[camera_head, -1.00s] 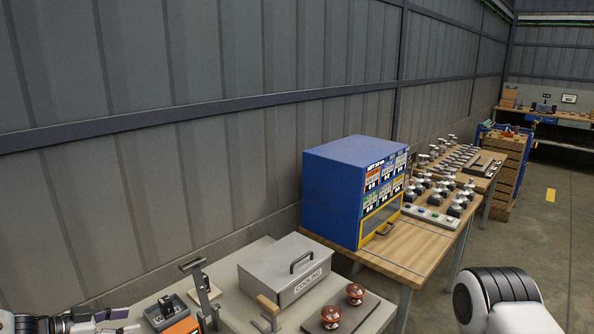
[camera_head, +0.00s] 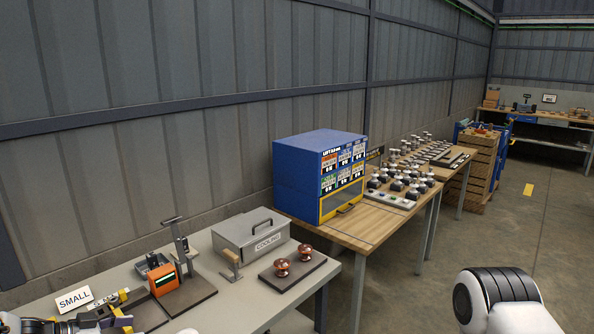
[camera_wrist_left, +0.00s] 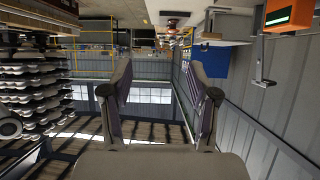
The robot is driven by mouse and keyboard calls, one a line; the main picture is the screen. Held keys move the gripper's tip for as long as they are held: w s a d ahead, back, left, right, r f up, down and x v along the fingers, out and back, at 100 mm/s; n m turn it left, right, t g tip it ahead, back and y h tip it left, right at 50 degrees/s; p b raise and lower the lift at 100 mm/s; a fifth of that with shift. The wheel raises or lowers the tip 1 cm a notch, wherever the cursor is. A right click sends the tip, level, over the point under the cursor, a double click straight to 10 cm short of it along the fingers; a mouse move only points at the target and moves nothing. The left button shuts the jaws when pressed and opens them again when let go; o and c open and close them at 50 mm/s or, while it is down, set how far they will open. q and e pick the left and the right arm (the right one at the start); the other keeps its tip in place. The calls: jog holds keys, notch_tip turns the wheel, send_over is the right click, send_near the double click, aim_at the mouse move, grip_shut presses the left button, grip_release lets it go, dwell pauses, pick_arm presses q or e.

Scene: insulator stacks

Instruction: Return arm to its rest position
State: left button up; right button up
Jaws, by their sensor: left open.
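My left gripper (camera_wrist_left: 160,85) is open in the left wrist view, with nothing between its fingers. In the head view, only part of my left gripper and wrist shows at the bottom left corner, beside the grey bench (camera_head: 222,312) and near the "SMALL" sign (camera_head: 74,299). My right arm shows at the bottom right as a white and black joint; its gripper is out of the picture.
The bench holds an orange device (camera_head: 163,280) on a stand, a grey "COOLING" box (camera_head: 240,238) and two red-brown insulators (camera_head: 290,262) on a dark plate. A blue cabinet (camera_head: 298,178) stands on a wooden table (camera_head: 350,228). Open floor (camera_head: 420,285) lies to the right.

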pick_arm(q)
jog(key=s+d+f+n+g+b, duration=0.1)
jog(key=s+d+f+g+b, duration=0.1)
jog(key=s+d+f, duration=0.35)
jog(key=s+d+f+n+g+b, duration=0.1)
jog(key=s+d+f+b, duration=0.1)
jog(key=d+f, duration=0.65)
jog(key=s+d+f+n+g+b, duration=0.1)
jog(key=s+d+f+g+b, duration=0.2)
jog(key=f, duration=0.6)
jog(key=s+d+f+n+g+y+b, duration=0.1)
jog(key=s+f+n+y, duration=0.2)
jog(key=s, duration=0.6)
jog(key=s+d+f+n+g+y+b, duration=0.1)
jog(key=s+d+f+n+y, duration=0.1)
jog(key=s+f, duration=0.5)
jog(key=s+a+r+n+g+y, duration=0.1)
jog(key=s+a+r+y, duration=0.2)
jog(key=s+a, duration=0.2)
jog(key=shift+s+r, duration=0.15)
jog(key=shift+s, duration=1)
pick_arm(e)
notch_tip(320, 180, down, 9)
jog(key=w, duration=0.1)
jog(key=shift+a+f, duration=0.15)
jog(key=shift+a, duration=0.2)
